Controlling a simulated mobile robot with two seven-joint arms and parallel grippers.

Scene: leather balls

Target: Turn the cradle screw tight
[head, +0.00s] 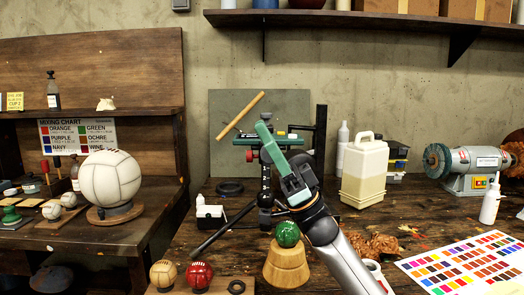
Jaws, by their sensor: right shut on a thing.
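A black stand (266,184) with splayed legs stands on the middle bench in the head view. It carries a crossbar with green parts and a red knob (250,155), which looks like the cradle screw. My right gripper (263,128) reaches up and left from the lower right, in front of the stand. Its long green fingers are closed at the stand's head, beside the knob. They cover part of the head, so the exact contact is hidden. A light wooden rod (240,116) slants just left of the fingertips. My left gripper is not in view.
A green ball (288,234) sits on a wooden block (286,265) beside my right arm. Tan (166,274) and red (199,275) balls are at the front. A cream jug (364,172) and a bench grinder (472,168) stand to the right. A large white ball (111,178) rests left.

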